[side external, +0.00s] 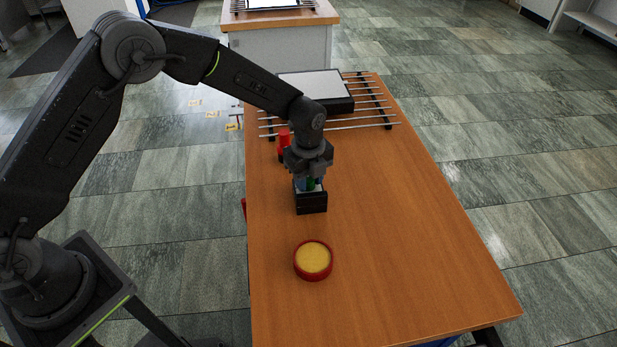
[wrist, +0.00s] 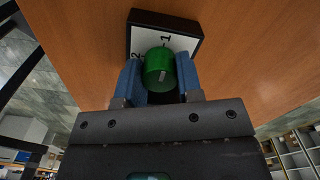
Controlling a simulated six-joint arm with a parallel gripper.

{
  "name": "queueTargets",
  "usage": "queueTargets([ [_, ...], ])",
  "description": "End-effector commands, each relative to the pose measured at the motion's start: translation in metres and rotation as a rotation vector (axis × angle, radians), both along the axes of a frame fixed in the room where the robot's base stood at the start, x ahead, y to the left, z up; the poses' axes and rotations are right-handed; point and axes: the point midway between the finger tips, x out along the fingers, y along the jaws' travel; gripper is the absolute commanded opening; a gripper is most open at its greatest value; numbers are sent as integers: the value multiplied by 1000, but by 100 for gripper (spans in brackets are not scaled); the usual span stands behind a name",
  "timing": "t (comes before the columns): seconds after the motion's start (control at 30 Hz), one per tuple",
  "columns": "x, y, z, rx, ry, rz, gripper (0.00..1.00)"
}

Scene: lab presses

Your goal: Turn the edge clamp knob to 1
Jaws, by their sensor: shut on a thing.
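The green knob (wrist: 159,66) stands on a black box with a white face (wrist: 148,38). The face carries the digits 1, above the knob and slightly right, and 2, to its left. A short pale mark on the knob's end is slightly tilted; I cannot tell exactly which digit it lines up with. My gripper (wrist: 159,80) has its two blue fingers closed on the knob's sides. In the side external view my gripper (side external: 309,184) points down over the black box (side external: 311,204), with only a bit of green showing between the fingers.
A red cylinder (side external: 284,141) stands just behind my gripper on the wooden table (side external: 420,250). A red-rimmed yellow disc (side external: 313,260) lies in front. Metal rods and a black box with a pale top (side external: 316,87) are at the back. The table's right side is clear.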

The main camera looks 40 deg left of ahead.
Motion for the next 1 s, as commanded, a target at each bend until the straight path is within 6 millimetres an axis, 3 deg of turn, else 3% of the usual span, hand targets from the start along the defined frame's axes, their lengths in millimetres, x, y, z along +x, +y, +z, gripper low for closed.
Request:
queueTargets([
  [0.27,1,0,0,0,-3,-2,10],
  [0.3,1,0,0,0,-3,-2,36],
  [0.53,1,0,0,0,-2,-1,58],
  [0.83,1,0,3,0,-2,0,59],
  [1.0,1,0,24,-1,-5,0,59],
])
